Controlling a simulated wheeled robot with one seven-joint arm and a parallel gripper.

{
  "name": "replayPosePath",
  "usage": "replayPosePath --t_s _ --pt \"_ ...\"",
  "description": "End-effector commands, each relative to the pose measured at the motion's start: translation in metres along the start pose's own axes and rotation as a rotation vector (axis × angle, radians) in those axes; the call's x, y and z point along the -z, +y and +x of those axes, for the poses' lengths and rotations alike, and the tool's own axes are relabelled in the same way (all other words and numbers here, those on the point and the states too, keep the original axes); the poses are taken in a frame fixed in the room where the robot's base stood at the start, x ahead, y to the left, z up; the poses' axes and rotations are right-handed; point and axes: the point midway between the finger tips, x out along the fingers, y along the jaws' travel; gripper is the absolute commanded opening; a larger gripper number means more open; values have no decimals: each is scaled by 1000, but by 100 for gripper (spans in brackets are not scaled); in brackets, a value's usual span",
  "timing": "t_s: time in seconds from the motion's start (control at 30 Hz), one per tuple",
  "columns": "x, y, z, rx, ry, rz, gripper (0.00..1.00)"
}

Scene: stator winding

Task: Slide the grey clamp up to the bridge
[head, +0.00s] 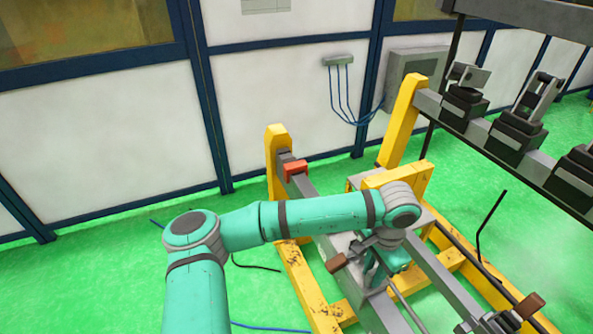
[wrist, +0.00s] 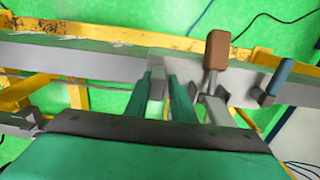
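The grey clamp (wrist: 210,90) sits on the grey rail (wrist: 95,62) in the wrist view, with a brown handle (wrist: 216,50) standing up from it. A small grey tab (wrist: 157,84) rises between the two teal fingers of my gripper (wrist: 160,90). The fingers stand close on either side of it; whether they press on it I cannot tell. In the head view my gripper (head: 386,262) is low over the rail fixture, beside a brown handle (head: 336,263), and my arm hides part of the clamp. A yellow-and-grey cross structure (head: 411,178), possibly the bridge, stands just behind my wrist.
A red block (head: 295,167) sits at the far end of the left rail. Another brown handle (head: 529,305) is at the lower right. A blue handle (wrist: 280,76) stands right of the brown one.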

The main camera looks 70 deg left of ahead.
Motion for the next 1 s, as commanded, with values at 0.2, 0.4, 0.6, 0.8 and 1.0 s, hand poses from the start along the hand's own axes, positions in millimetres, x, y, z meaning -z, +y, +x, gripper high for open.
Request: replayPosePath --t_s 0.2,0.4,0.6,0.8,1.0 --pt "0 -18 0 1 0 -2 22" --pt "1 -35 0 1 -1 -1 22" --pt "1 -52 0 1 0 0 22" --pt "1 -69 0 1 1 -2 22" --pt "1 -86 0 1 1 -3 22"
